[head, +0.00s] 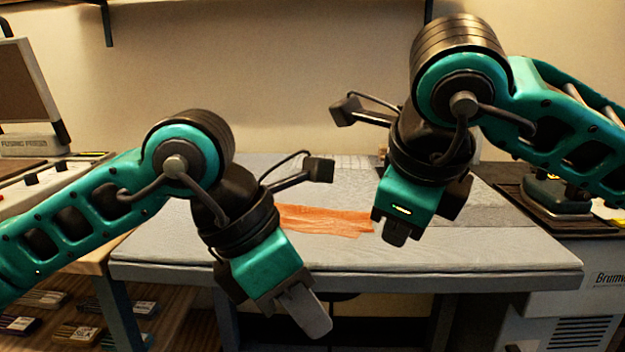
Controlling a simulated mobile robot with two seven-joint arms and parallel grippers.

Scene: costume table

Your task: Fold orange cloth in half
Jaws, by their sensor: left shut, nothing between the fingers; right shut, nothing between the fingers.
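The orange cloth (325,219) lies on the grey padded table (440,260), near the middle of its top. It shows as a low, wrinkled strip; its left end is hidden behind my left arm. My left gripper (304,311) is shut and empty, in front of and below the cloth in the picture, by the table's front edge. My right gripper (396,231) is shut and empty, just right of the cloth's right end. I cannot tell whether it touches the cloth.
A fusing press (30,145) stands at the left. An iron (556,194) rests on a dark tray at the right, above a white machine (590,290). Several packets lie on a low shelf at the lower left. The table top right of the cloth is bare.

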